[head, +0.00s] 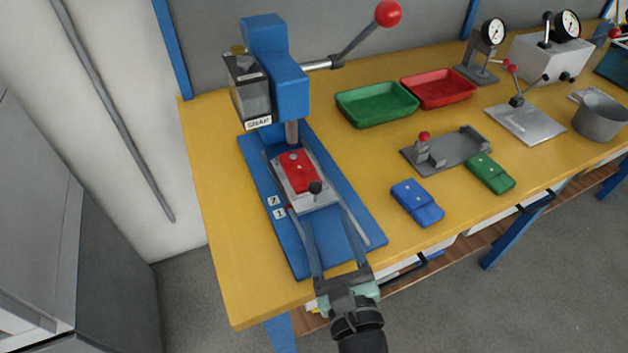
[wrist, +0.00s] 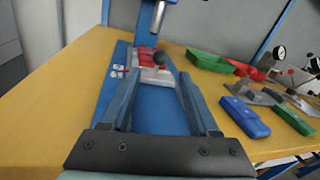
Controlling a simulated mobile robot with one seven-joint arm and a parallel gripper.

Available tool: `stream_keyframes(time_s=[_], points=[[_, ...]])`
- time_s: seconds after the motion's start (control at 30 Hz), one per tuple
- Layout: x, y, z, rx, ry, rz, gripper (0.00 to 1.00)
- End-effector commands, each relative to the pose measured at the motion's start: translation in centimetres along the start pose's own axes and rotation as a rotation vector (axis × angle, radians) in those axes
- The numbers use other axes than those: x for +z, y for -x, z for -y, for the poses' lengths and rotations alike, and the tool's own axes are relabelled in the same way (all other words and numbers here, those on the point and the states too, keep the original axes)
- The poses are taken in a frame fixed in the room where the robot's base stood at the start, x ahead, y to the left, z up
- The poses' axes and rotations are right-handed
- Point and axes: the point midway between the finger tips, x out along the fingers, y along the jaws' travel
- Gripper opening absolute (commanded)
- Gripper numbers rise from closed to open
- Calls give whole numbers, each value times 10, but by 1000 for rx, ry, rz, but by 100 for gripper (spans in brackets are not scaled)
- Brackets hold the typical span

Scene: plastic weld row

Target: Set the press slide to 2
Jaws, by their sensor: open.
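The blue press (head: 270,60) stands at the left end of the yellow bench. Its grey slide (head: 318,201) carries a red part (head: 298,172) below the ram, and a black ball knob (head: 315,187) at its front. Number labels (head: 276,206) sit on the base left of the slide; a small red mark (head: 289,208) is close beside the label 1. My gripper (head: 316,209) is open and empty, its fingers reaching over the base from the front. In the wrist view the knob (wrist: 159,60) appears between and just beyond the fingertips (wrist: 160,77).
A red-balled press lever (head: 360,35) extends up to the right. Green (head: 377,104) and red (head: 438,88) trays, a grey fixture (head: 448,152), and blue (head: 417,203) and green (head: 490,173) parts lie to the right. The bench's front edge is under my arm.

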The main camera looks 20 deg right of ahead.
Motion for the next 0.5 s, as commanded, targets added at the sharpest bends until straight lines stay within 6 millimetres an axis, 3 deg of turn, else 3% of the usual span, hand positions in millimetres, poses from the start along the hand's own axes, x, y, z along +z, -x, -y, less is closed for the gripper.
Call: stream_keyframes(time_s=[0.3,0.5], points=[[2,-58,0,1,2,3,61],[1,-81,-1,2,2,1,61]])
